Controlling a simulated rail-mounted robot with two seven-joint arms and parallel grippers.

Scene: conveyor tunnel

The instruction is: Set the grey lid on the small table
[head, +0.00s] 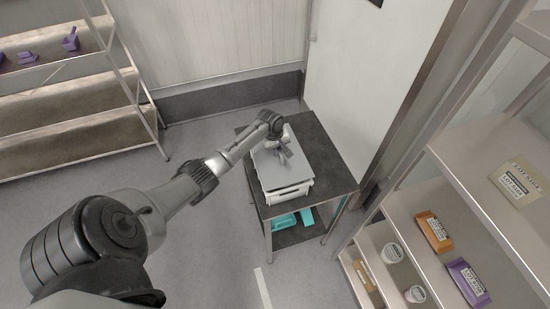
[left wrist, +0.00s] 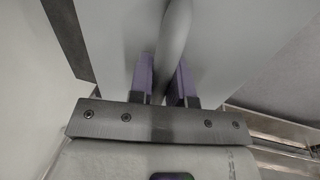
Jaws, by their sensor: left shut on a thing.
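The grey lid (head: 270,171) lies flat on top of a white crate (head: 290,193), which stands on the small table (head: 333,165) with its dark top. My left gripper (head: 286,148) is over the far part of the lid. In the left wrist view, its two purple fingers (left wrist: 165,82) are shut on the lid's rounded grey handle (left wrist: 174,40), with the lid's pale surface (left wrist: 115,45) below. I cannot tell whether the lid is lifted slightly off the crate. My right gripper is not in view.
Turquoise containers (head: 285,221) sit on the table's lower shelf. A shelf rack (head: 75,135) with purple items stands at the left. Another rack (head: 470,165) with packages and tubs is close on the right. A bare strip of tabletop shows right of the crate.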

